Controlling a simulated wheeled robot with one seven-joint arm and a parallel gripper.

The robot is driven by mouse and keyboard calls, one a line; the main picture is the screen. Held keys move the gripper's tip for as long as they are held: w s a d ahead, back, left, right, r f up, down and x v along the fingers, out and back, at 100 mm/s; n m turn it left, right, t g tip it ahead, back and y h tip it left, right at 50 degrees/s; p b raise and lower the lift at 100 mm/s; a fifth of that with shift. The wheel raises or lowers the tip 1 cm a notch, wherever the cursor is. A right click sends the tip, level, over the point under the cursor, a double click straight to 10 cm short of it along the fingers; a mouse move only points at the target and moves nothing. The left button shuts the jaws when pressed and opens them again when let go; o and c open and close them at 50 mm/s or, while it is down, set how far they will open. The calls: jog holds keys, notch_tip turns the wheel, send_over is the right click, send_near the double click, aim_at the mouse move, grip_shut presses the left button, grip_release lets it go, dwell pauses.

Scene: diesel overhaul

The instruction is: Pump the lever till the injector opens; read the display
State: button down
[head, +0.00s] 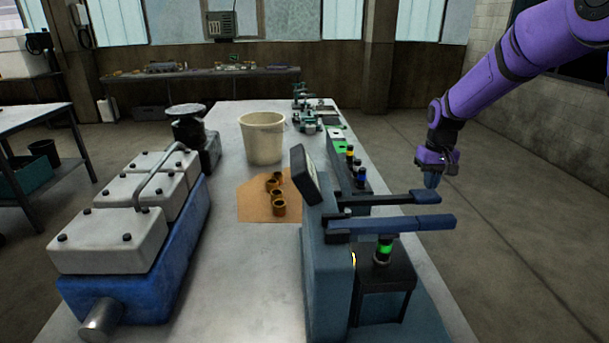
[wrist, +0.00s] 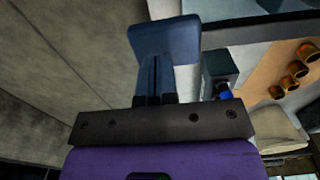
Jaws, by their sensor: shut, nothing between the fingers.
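The injector tester (head: 325,250) stands at the near right of the bench. Two bars stick out to its right: a dark upper one with a wide end (head: 427,197) and a blue lower one (head: 405,222). I cannot tell which is the pumping lever. An injector with a green band (head: 383,250) stands upright under them. The display box (head: 305,175) is tilted, its screen face not readable. My gripper (head: 431,181) is shut and empty, pointing down just above the bar ends. In the wrist view a blue wide piece (wrist: 170,40) lies beyond the fingers; contact is unclear.
Injectors with coloured bands stand in a rack (head: 350,170) behind the tester. A cream bucket (head: 262,140) and a blue engine block (head: 140,260) stand on the bench (head: 235,270). Floor right of the bench is clear.

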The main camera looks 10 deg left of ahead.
jog(key=shift+f, duration=4.3)
jog(key=shift+a+r, duration=0.15)
jog(key=shift+r, duration=2.15)
jog(key=shift+a+r, duration=0.1)
jog(key=shift+r, duration=2.15)
jog(key=shift+r, duration=0.1)
jog(key=shift+r, duration=1.9)
